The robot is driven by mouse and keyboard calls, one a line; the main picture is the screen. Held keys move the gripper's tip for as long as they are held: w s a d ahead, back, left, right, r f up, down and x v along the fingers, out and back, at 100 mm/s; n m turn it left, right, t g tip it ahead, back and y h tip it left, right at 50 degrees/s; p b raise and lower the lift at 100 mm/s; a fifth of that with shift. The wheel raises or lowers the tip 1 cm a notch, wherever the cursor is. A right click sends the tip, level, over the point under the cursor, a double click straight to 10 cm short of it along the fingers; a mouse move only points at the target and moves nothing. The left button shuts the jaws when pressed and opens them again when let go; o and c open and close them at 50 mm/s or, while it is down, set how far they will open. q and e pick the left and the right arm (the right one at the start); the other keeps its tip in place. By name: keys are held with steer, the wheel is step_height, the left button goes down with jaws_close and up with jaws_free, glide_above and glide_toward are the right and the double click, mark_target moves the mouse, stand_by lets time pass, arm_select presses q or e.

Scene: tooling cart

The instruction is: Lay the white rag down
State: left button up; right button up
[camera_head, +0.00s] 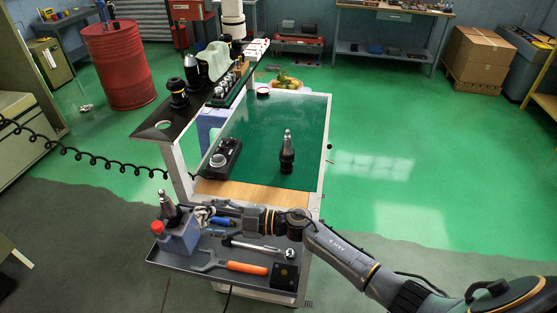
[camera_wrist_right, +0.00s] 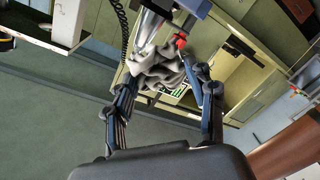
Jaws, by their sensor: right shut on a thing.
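The white rag (camera_wrist_right: 160,72) looks grey and crumpled in the right wrist view, bunched between the fingers of my right gripper (camera_wrist_right: 166,88). In the head view the rag (camera_head: 203,214) is a small pale patch at the fingertips, partly hidden by the gripper. My right gripper (camera_head: 222,209) is shut on the rag above the cart's lower front tray (camera_head: 190,261), right beside a blue-grey block (camera_head: 183,238). I cannot tell whether the rag touches the block. My left gripper is not in view.
An orange-handled wrench (camera_head: 240,267), a ratchet (camera_head: 258,247) and a black box (camera_head: 285,276) lie on the tray. The green cart top (camera_head: 260,135) holds a dark tool holder (camera_head: 287,155).

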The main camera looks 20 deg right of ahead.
stand_by(0.6)
steer(key=shift+s+a+f, duration=0.1)
steer(key=shift+s+f, duration=0.1)
steer(key=s+d+r+m+t+h+b, duration=0.1)
steer(key=s+d+m+t+h+b, duration=0.2)
steer(key=s+d+m+h, duration=0.3)
steer(key=s+d+r+m+t+h+b, duration=0.1)
steer(key=s+d+m+t+h+b, duration=0.3)
steer(key=s, duration=0.9)
steer(key=d+m+t+h, duration=0.1)
steer(key=d+h, duration=0.2)
steer(key=h, duration=0.1)
steer(key=shift+s+d+m+h+b, duration=0.2)
steer(key=shift+s+m+h+b, duration=0.1)
steer(key=shift+m+h, duration=0.1)
